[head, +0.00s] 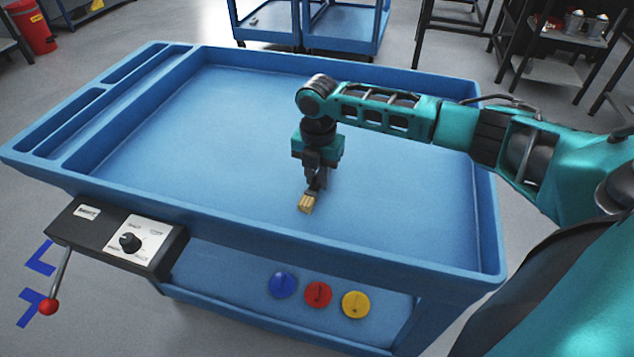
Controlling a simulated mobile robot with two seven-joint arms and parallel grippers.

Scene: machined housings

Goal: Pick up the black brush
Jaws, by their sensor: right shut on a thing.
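The black brush (306,204) is in the middle of the blue cart's top tray, with its tan bristles pointing down and toward me. My right gripper (314,182) points down over the tray and is shut on the brush's dark part, just above the bristles. The fingers and the dark part run together, so much of the handle is hidden. I cannot tell whether the bristles touch the tray floor or hang a little above it. My left gripper is not in view.
The blue cart's tray (230,110) is otherwise empty, with raised rims and narrow compartments at its left. A black control box (120,238) with a knob and a red-tipped lever (48,306) is on the front. Blue, red and yellow discs (318,294) show below the front rim.

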